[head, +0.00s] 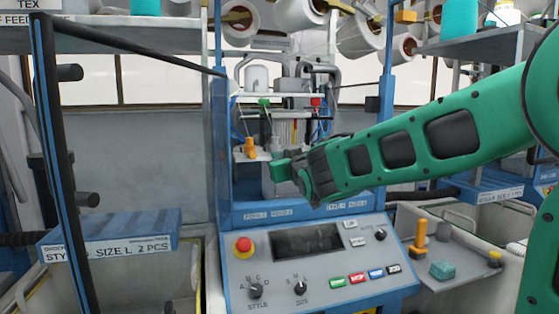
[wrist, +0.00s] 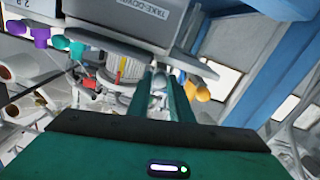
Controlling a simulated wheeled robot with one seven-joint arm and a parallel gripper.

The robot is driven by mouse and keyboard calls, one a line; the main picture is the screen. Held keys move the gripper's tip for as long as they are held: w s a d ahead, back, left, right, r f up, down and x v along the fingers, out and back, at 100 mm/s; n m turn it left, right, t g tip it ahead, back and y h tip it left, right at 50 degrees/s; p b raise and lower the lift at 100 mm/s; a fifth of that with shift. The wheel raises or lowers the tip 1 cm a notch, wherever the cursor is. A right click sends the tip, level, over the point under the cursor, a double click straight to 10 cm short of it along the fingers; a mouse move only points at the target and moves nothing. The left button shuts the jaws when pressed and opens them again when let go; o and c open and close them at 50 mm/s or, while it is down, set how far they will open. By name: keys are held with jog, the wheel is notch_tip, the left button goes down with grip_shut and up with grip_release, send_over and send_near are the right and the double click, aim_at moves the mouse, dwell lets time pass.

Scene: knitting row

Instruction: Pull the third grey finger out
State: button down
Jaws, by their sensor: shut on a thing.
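My gripper (head: 280,170) reaches in from the right to the front of the knitting machine (head: 225,150). In the wrist view my gripper (wrist: 163,92) has its two green fingers close together, shut on a small grey finger (wrist: 160,81) that shows only in part between them. I cannot tell its place in the row or how far it is out. An orange finger (head: 250,148) stands left of my gripper; an orange one also shows in the wrist view (wrist: 196,90). A purple finger (wrist: 38,36) and a teal finger (wrist: 62,43) are at upper left.
Below my gripper is the control panel (head: 300,262) with a red stop button (head: 243,245). At right a grey tray (head: 460,262) holds an orange peg (head: 419,236) and a teal block (head: 442,270). Blue posts (head: 386,80) flank the machine opening.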

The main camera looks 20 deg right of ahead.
jog(key=c, duration=1.6)
grip_release()
jog(key=shift+s+a, duration=0.1)
jog(key=shift+s, duration=0.05)
jog(key=s, duration=1)
jog(key=shift+s+f, duration=0.1)
jog(key=shift+s, duration=0.25)
jog(key=shift+f, duration=0.1)
